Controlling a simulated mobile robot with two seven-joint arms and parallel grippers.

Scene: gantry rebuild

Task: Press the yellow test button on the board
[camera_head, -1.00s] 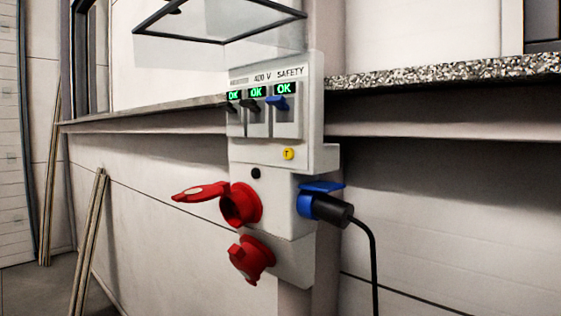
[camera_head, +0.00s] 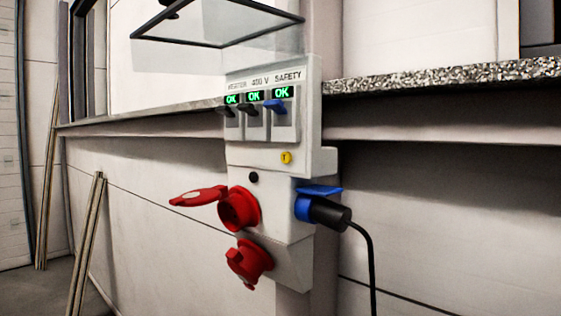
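The grey board (camera_head: 262,150) is fixed to the wall in the middle of the head view. The small round yellow test button (camera_head: 286,158), marked T, sits on its front right, below the breakers. Three breakers show above it: two with black levers and one with a blue lever (camera_head: 275,106). Each has a green OK label (camera_head: 283,92) over it. The clear cover (camera_head: 220,28) with a dark frame is raised above the board. Neither of my grippers is in the head view. Nothing covers the button.
A red socket (camera_head: 239,208) has its lid open to the left, with another red socket (camera_head: 249,261) below. A black plug (camera_head: 330,213) with a hanging cable is in the blue socket on the right. A speckled ledge (camera_head: 440,77) runs along the wall. Wooden planks (camera_head: 87,245) lean at left.

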